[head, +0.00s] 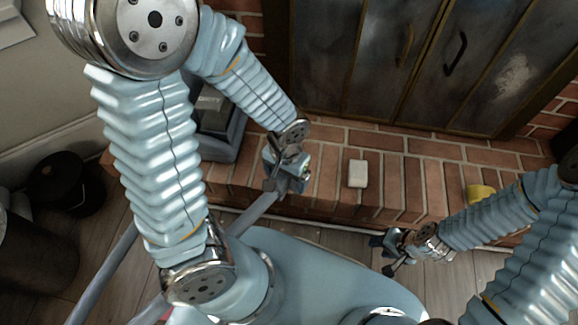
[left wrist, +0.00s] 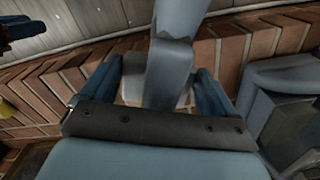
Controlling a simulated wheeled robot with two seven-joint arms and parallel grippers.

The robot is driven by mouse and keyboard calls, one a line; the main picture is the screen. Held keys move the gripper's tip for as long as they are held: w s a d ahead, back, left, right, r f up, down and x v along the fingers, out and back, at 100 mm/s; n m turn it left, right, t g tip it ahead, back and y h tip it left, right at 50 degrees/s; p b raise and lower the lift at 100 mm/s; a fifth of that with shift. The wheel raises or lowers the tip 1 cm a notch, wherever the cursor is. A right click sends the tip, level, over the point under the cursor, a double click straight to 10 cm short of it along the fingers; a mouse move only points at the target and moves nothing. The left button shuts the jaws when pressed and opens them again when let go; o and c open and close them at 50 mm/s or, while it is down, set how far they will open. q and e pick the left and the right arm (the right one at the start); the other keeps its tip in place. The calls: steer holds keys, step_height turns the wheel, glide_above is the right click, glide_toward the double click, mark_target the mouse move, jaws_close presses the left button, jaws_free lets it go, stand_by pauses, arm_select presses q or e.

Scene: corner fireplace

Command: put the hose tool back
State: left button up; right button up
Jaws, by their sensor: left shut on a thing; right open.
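The hose tool, a grey-blue tube with a flattened end, runs down and left from my left gripper in the head view (head: 255,213). My left gripper (head: 286,178) is shut on it near its upper end, over the brick hearth. In the left wrist view the tool (left wrist: 170,70) sits between the two blue fingers (left wrist: 158,92). Part of its length is hidden behind my left arm in the head view. My right gripper (head: 388,250) is open and empty, low in front of the hearth.
A grey-blue boxy machine (head: 222,142) stands on the hearth, partly hidden by my left arm. A pale block (head: 357,173) and a yellow object (head: 480,194) lie on the bricks (head: 325,190). Dark metal fireplace doors (head: 405,60) stand behind. A black bucket (head: 62,190) stands at left.

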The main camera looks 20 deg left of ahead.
arm_select(q)
steer(key=w+a+f, duration=0.1)
steer(key=w+f, duration=0.2)
steer(key=w, duration=0.1)
steer(key=w+a+f+b, duration=0.1)
steer(key=w+a+f, duration=0.1)
steer(key=w+f, duration=0.1)
steer(key=w+a+f+b, duration=0.1)
steer(key=w+f, duration=0.1)
steer(key=w, duration=0.2)
steer(key=shift+w+a+f, duration=0.35)
steer(key=shift+f, duration=0.05)
steer(key=shift+w+a+f, duration=0.1)
steer(key=shift+w+f, duration=0.05)
steer(key=shift+f, duration=0.05)
steer(key=shift+w+a+f+b, duration=0.15)
steer(key=shift+f+b, duration=0.2)
steer(key=shift+f, duration=0.55)
steer(key=shift+w+d+f+b, duration=0.1)
steer(key=shift+f+b, duration=0.2)
steer(key=shift+f, duration=0.6)
steer(key=shift+f, duration=0.15)
steer(key=o, duration=0.8)
steer(key=shift+r, duration=0.3)
step_height(320, 180, up, 12)
steer(key=shift+f+p, duration=0.1)
steer(key=shift+p, duration=1.15)
